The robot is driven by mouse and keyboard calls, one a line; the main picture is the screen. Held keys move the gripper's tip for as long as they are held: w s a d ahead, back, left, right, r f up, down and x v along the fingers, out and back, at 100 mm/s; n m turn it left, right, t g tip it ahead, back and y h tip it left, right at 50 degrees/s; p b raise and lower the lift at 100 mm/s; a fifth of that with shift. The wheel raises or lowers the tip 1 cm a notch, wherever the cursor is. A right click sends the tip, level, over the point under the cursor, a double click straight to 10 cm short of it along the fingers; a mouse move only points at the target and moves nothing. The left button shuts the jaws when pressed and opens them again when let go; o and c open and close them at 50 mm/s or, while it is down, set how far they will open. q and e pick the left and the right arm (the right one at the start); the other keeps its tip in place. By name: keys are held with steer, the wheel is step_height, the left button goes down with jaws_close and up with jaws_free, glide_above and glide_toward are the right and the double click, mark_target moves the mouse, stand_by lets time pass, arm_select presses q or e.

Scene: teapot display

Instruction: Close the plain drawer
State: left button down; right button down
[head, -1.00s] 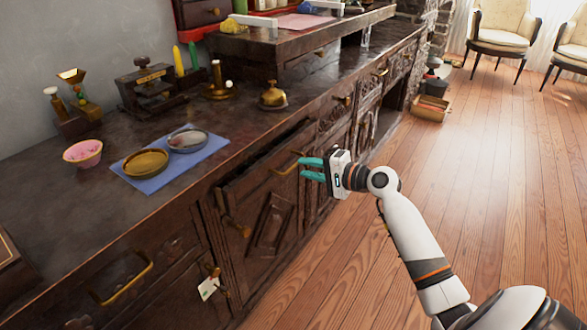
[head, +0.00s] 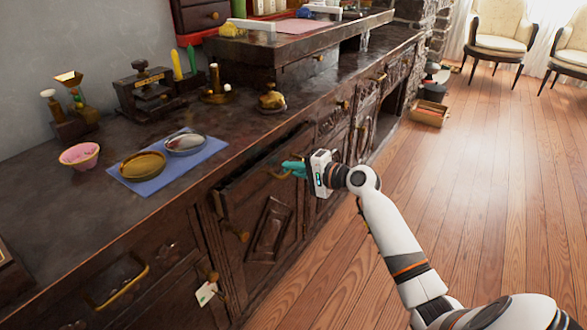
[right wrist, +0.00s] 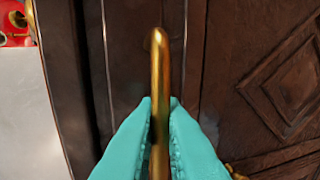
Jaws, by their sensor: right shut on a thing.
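The plain drawer (head: 240,194) in the dark wooden cabinet stands partly open in the head view, with a dark gap behind its front's top edge. Its brass handle (right wrist: 160,70) runs upright through the middle of the right wrist view. My right gripper (head: 285,170) is at the drawer front, and its teal fingers are shut on the handle. The wrist view shows the fingers (right wrist: 160,140) on both sides of the bar. In the head view the gripper hides part of the handle. My left gripper is not in view.
On the countertop (head: 60,210) stand a pink bowl (head: 80,155), dishes on a blue cloth (head: 200,156) and a brass bell (head: 271,101). Another drawer with a brass handle (head: 125,287) is at lower left. The wooden floor (head: 480,200) at right is clear.

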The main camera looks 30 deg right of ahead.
mark_target(280, 163)
steer(key=shift+w+a, duration=0.1)
steer(key=shift+w, duration=0.1)
steer(key=x, duration=0.2)
steer(key=p+x, duration=0.1)
steer(key=x, duration=0.1)
steer(key=shift+r, duration=0.5)
steer(key=c, duration=1.7)
jaws_free()
steer(key=shift+w, duration=0.1)
steer(key=shift+o, duration=0.6)
steer(key=shift+w, duration=0.1)
